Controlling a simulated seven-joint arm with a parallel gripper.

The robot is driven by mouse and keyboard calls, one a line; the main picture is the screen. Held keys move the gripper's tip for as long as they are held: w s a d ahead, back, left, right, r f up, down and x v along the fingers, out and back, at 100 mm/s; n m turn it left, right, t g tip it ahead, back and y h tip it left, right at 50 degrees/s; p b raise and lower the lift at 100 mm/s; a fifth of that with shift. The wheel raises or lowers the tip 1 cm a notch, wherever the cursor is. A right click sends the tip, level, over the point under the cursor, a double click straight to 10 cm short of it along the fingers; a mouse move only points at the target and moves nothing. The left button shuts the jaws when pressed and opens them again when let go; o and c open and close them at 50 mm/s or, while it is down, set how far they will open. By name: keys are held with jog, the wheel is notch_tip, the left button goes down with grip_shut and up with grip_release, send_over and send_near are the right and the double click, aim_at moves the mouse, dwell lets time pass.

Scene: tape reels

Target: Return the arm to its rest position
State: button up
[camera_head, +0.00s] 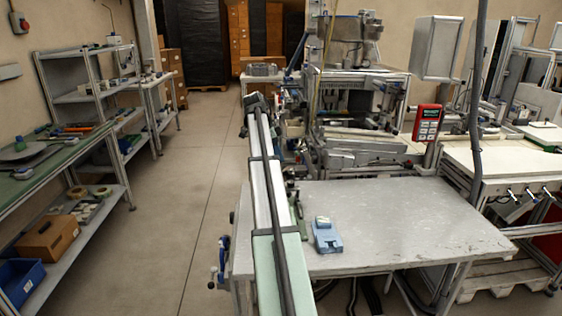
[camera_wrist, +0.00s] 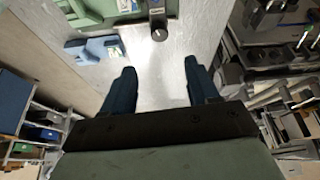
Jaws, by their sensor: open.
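My gripper (camera_wrist: 160,77) shows in the wrist view with its two dark fingers spread apart. Nothing is between them except a view of the grey surface beyond. A small blue object (camera_head: 326,238) with a pale top sits near the left front of the grey table (camera_head: 420,225) in the head view. A blue object, apparently the same one, is beyond and left of my left finger in the wrist view (camera_wrist: 92,49), apart from it. I cannot make out my gripper in the head view.
A long green-and-white rail (camera_head: 262,190) runs along the table's left side. Machinery (camera_head: 355,95) stands behind the table, with a red control box (camera_head: 428,122) at its right. Shelves (camera_head: 90,95) line the left wall. The floor (camera_head: 190,190) between is clear.

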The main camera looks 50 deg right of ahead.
jog(key=shift+a+r, duration=0.15)
jog(key=shift+r, duration=0.2)
jog(key=shift+w, duration=0.1)
dwell(0.3)
